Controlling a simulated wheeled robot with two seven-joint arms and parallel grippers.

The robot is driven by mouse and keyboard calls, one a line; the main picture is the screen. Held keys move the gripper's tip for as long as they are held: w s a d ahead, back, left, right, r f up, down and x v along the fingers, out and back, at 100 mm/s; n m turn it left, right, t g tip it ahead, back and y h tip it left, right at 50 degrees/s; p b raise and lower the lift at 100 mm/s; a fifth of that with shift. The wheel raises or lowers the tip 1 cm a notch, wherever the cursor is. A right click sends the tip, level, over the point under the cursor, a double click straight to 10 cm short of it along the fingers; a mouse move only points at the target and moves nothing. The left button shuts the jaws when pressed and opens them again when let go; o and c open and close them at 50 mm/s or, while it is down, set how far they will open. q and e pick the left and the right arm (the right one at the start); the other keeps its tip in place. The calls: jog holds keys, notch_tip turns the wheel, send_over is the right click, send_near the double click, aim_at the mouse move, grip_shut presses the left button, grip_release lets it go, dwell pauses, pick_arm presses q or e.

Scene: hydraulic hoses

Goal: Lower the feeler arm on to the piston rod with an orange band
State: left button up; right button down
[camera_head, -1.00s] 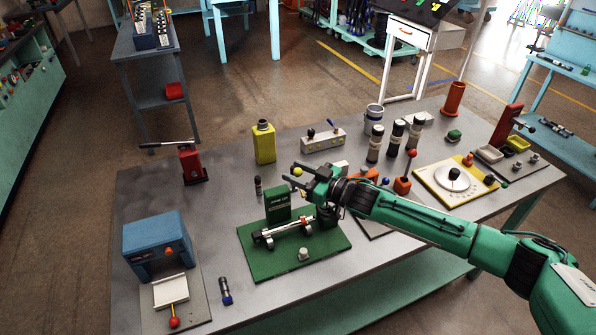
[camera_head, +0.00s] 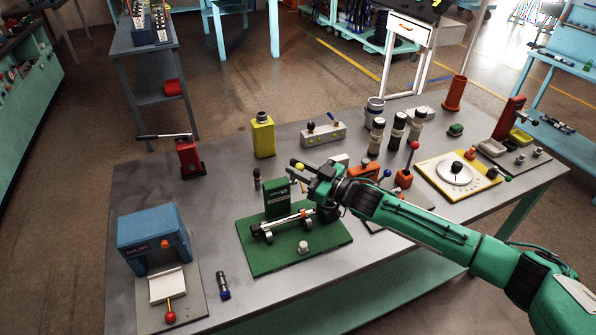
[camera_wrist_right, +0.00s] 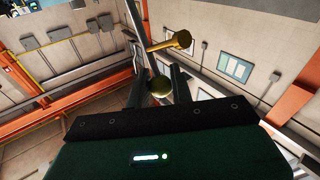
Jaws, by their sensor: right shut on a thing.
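The green gauge fixture (camera_head: 279,203) stands on a green base plate (camera_head: 325,240) near the table's front middle. A pale piston rod (camera_head: 285,222) lies across its supports. A gold-coloured cylindrical piece (camera_wrist_right: 178,42) shows beyond the fingers. The feeler arm is mostly hidden by the gripper. My left gripper is not in view.
A blue press (camera_head: 155,240) with a red-knobbed lever stands at the left. A yellow bottle (camera_head: 263,136) and a grey valve block (camera_head: 323,134) stand behind the fixture.

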pick_arm(q)
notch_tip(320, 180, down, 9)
jog(key=b, duration=0.8)
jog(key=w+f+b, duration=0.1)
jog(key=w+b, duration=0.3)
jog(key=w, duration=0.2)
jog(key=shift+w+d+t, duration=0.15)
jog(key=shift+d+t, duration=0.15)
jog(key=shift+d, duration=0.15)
pick_arm(e)
jog(key=shift+s+d+f+n+t+y, duration=0.1)
jog(key=shift+s+d+f+n+y, duration=0.1)
jog(key=shift+s+f+n+y, duration=0.5)
jog(key=shift+s+d+f+n+t+y, duration=0.1)
jog(key=shift+s+d+f+n+y, duration=0.1)
jog(key=shift+s+f+n+y, duration=0.5)
jog(key=shift+s+d+f+n+t+y, duration=0.15)
jog(key=shift+s+f+n+y, duration=0.25)
jog(key=shift+n+y, duration=0.6)
jog(key=c, duration=1.3)
grip_release()
jog(key=shift+s+r, duration=0.1)
jog(key=shift+d, duration=0.1)
